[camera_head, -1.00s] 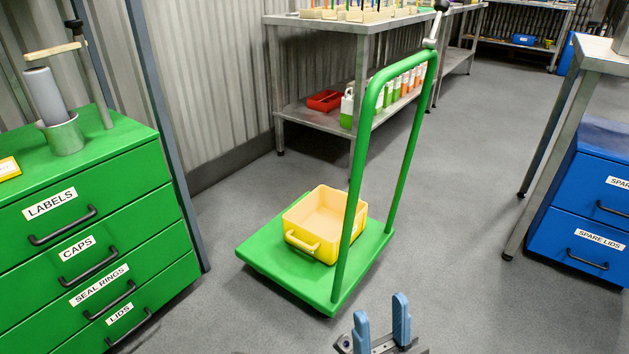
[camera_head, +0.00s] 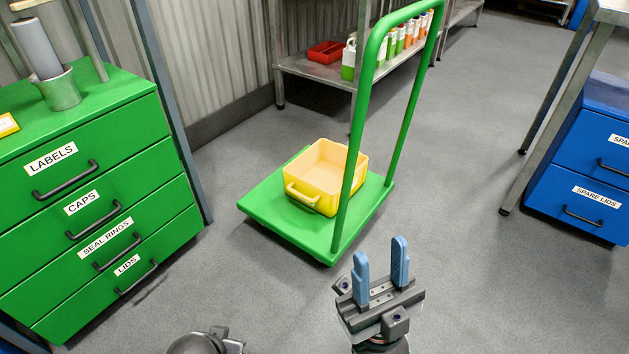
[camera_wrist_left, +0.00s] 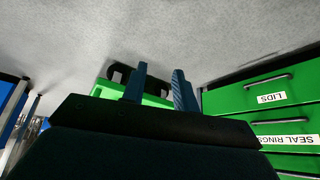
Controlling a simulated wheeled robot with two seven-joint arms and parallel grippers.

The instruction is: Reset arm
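My right gripper (camera_head: 381,270) is in the lower middle of the head view, its two blue fingers pointing up and apart with nothing between them. It is over the floor in front of the green cart (camera_head: 285,232). A grey part of my left arm shows at the bottom edge of the head view; its fingers are not visible there. In the left wrist view my left gripper (camera_wrist_left: 159,88) has two blue fingers apart with nothing seen between them. Part of the green cart (camera_wrist_left: 158,101) shows behind them.
A yellow bin (camera_head: 322,177) sits on the cart. A green drawer cabinet (camera_head: 140,106) stands at the left, a blue one (camera_head: 580,188) at the right below a metal table. A shelf with bottles and a red tray (camera_head: 325,52) is behind. The floor between is clear.

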